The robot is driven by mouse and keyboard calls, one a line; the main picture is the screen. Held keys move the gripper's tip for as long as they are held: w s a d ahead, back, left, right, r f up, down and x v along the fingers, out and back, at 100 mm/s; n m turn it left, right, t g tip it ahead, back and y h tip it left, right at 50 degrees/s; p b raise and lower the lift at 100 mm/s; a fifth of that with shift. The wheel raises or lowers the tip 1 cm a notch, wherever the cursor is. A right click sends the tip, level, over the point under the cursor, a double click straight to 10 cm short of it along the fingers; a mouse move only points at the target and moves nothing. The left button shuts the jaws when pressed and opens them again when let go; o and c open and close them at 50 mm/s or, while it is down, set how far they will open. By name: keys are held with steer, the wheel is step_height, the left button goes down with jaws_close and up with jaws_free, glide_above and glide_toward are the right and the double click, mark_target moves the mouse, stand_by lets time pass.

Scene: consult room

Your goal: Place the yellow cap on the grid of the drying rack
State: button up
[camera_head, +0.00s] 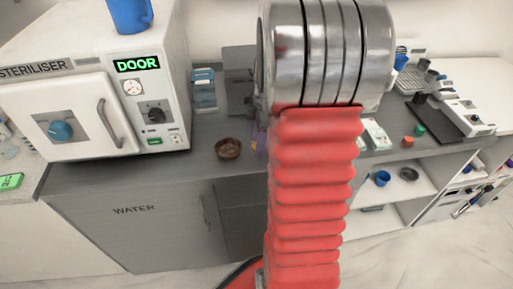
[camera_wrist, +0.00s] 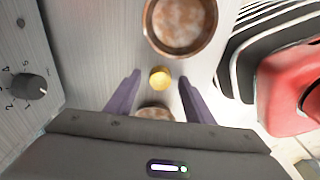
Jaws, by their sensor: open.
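The yellow cap (camera_wrist: 160,78) is small and round and sits on the grey counter in the wrist view, between the two purple fingers. My gripper (camera_wrist: 159,82) is open, with one finger on each side of the cap and a visible gap to both. In the head view my arm hides most of the gripper; a bit of purple finger (camera_head: 261,139) shows beside the arm. A pale ribbed rack (camera_head: 413,77) stands at the back right in the head view and looks like the drying rack; its grid is too small to make out clearly.
A brown bowl (camera_wrist: 181,24) is just beyond the cap, and also shows in the head view (camera_head: 228,148). The steriliser (camera_head: 95,95) stands at left. A red cap (camera_head: 408,141) and a green cap (camera_head: 418,130) are on the right counter. A dark mat (camera_head: 437,117) lies behind them.

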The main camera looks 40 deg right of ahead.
steer(key=c, duration=1.2)
steer(key=shift+w+r, duration=0.1)
step_height(320, 180, up, 10)
stand_by(0.3)
stand_by(0.5)
